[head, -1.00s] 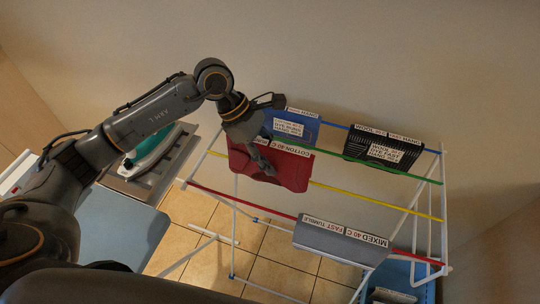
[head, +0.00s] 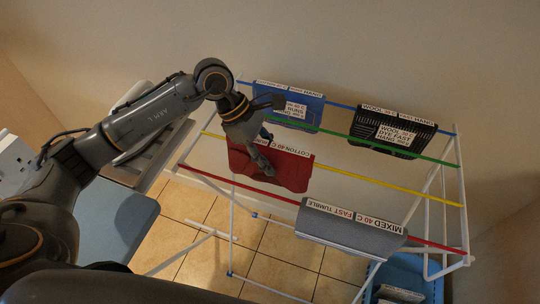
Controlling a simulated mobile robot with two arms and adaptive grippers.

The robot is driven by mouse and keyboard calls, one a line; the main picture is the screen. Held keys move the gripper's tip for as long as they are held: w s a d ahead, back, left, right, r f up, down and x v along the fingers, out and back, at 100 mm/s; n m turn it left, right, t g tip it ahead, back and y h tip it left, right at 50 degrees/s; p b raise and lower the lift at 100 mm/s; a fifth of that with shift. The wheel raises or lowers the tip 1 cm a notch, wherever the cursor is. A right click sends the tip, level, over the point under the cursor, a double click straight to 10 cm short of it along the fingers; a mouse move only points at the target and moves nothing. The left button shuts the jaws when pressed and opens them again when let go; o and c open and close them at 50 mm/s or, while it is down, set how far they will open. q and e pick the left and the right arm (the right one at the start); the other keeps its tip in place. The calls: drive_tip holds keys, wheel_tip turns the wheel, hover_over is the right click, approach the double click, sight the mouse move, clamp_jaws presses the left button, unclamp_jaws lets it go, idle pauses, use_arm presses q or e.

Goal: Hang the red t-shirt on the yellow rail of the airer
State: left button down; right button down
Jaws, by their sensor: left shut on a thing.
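The red t-shirt (head: 292,172) is folded over, with a white label strip along its top edge. My left gripper (head: 266,163) is shut on it, coming down over its left half and hiding part of it. The yellow rail (head: 400,187) of the white-framed airer (head: 466,225) shows on both sides of the shirt. The shirt's top edge lines up closely with this rail and the shirt covers the stretch behind it. I cannot tell whether the shirt rests on the rail. My right gripper is not in view.
A blue garment (head: 300,107) and a black ribbed one (head: 385,131) hang towards the back. A grey garment (head: 352,231) hangs on the red rail (head: 435,246) in front. The yellow rail right of the shirt is bare. A blue container (head: 415,275) stands at lower right.

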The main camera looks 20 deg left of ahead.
use_arm(q)
drive_tip(key=shift+f, duration=0.25)
drive_tip(key=c, duration=0.8)
unclamp_jaws()
